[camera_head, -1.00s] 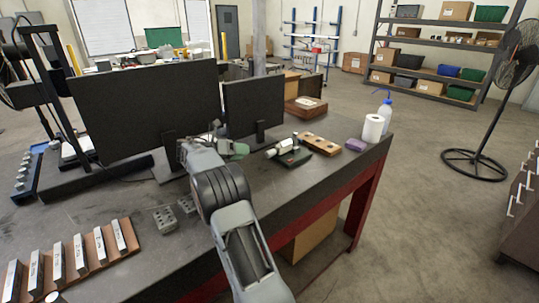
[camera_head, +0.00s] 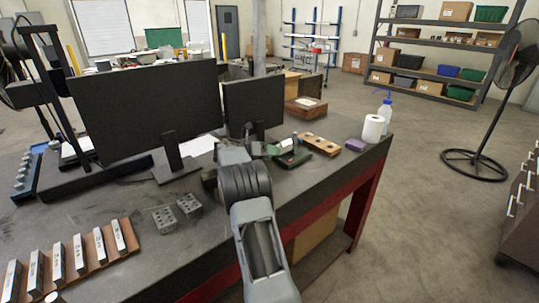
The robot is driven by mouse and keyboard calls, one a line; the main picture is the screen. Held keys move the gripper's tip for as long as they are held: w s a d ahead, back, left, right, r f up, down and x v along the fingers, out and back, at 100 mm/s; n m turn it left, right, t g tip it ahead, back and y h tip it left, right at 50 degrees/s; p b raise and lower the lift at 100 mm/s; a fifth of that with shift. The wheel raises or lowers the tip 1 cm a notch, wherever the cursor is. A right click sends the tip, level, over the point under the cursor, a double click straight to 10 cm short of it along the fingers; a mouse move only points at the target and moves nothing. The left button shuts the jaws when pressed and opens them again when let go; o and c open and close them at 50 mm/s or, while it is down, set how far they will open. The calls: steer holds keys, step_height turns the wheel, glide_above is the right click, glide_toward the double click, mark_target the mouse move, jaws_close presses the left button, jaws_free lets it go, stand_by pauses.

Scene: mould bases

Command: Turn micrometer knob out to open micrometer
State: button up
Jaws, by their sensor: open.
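The micrometer (camera_head: 290,145) sits on a small dark stand (camera_head: 295,159) on the grey workbench, right of the smaller monitor. It is small in the view and its knob cannot be made out clearly. My gripper (camera_head: 269,150) is open at the left end of the micrometer. My own wrist and forearm cover part of the bench in front of it. I cannot tell whether the fingers are around the knob or only beside it, or whether they touch it.
Two black monitors (camera_head: 150,108) stand behind and left of my arm. A wooden block with holes (camera_head: 320,145), a purple block (camera_head: 356,145), a paper roll (camera_head: 373,128) and a wash bottle (camera_head: 385,112) are to the right. Grey perforated blocks (camera_head: 164,220) lie left of my arm.

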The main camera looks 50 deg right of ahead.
steer(key=shift+c, duration=0.2)
steer(key=c, duration=0.9)
